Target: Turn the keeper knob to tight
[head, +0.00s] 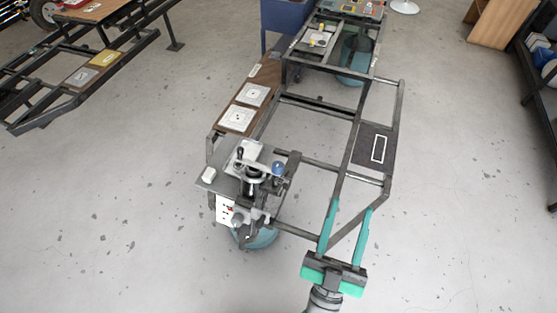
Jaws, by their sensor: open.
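A metal suspension assembly (256,185) stands at the near left corner of a dark steel frame (320,163). It carries a blue round knob (278,168), a small black-topped lever (240,154) and a round grey knob-like part (238,219) low on its front. I cannot tell which of these is the keeper knob, nor read any knob's setting. My gripper (351,206) is at the lower right, its two teal fingers apart and nothing between them. It is to the right of the assembly, near the frame's near right corner, and apart from the knobs.
A white panel (225,209) and a teal round base (262,238) sit by the assembly. White square plates (237,118) lie on a brown board behind it. A dark panel (374,150) is on the frame's right side. Open floor (470,200) lies right and left.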

